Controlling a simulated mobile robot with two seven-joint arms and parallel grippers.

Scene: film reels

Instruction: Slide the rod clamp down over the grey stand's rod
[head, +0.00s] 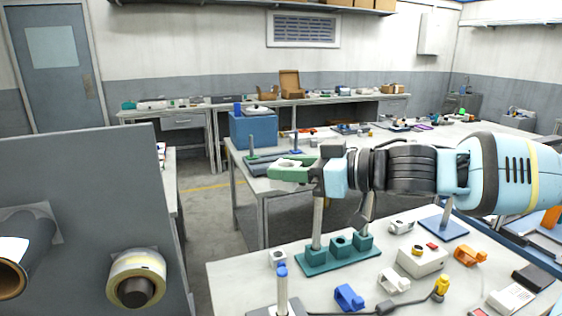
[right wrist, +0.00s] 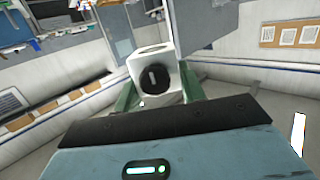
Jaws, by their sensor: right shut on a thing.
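My right gripper (head: 288,168) is shut on the white rod clamp (head: 291,162). It holds the clamp in the air, above and left of the green-based stand (head: 338,256). The grey stand's rod (head: 282,294) has a blue tip and rises at the near table edge, below the clamp in the picture. Its dark base (head: 262,312) is cut off by the frame. The clamp is apart from this rod. My left gripper is not in view.
The green base carries teal blocks and an upright rod (head: 317,222) close to my gripper. A blue-based stand (head: 444,229) is farther right. Small white, blue and orange clamps lie about the table (head: 235,282). A grey panel (head: 90,200) stands left.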

